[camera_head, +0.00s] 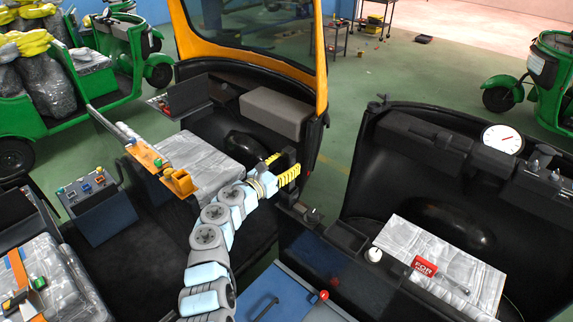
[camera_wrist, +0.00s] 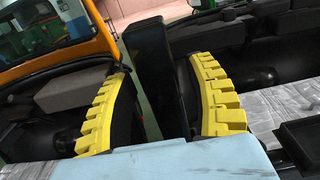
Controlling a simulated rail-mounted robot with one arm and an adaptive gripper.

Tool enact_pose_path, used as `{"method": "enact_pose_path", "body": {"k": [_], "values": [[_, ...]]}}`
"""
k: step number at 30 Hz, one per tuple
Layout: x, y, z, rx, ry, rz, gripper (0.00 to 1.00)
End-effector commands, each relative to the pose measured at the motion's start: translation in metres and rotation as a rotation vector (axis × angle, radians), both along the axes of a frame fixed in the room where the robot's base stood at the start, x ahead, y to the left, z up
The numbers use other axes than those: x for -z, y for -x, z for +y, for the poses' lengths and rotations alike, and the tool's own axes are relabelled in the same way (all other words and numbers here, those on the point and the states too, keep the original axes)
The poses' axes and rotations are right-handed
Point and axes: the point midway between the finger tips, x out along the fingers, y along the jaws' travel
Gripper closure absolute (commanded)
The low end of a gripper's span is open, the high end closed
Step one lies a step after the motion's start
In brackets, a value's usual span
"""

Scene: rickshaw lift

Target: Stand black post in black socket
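My gripper (camera_head: 279,168) has yellow ribbed fingers and sits near the middle of the head view, reaching right past the orange-framed cab. A tall black post (camera_wrist: 157,70) stands roughly upright, slightly tilted in the picture, between my two fingers (camera_wrist: 158,90) in the wrist view. Its lower end is hidden behind the pale blue palm. A small dark part of it appears at the fingers in the head view (camera_head: 285,157). Whether both fingers press on it is not clear. I cannot pick out the black socket with certainty among the dark parts.
A dark console (camera_head: 345,238) with small blocks lies right of my gripper. A round gauge (camera_head: 502,139) tops the right black shell. A grey box (camera_head: 275,113) sits behind my gripper. Green vehicles (camera_head: 125,50) stand behind.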

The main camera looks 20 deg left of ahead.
Motion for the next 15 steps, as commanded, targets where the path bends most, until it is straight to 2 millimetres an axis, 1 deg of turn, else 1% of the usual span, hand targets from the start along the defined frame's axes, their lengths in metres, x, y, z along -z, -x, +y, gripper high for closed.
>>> {"method": "enact_pose_path", "body": {"k": [8, 11, 15], "values": [[0.001, 0.003, 0.001, 0.000, 0.001, 0.001, 0.45], [0.002, 0.008, 0.002, 0.000, 0.002, 0.001, 0.45], [0.000, 0.020, 0.008, -0.001, 0.000, -0.003, 0.45]]}}
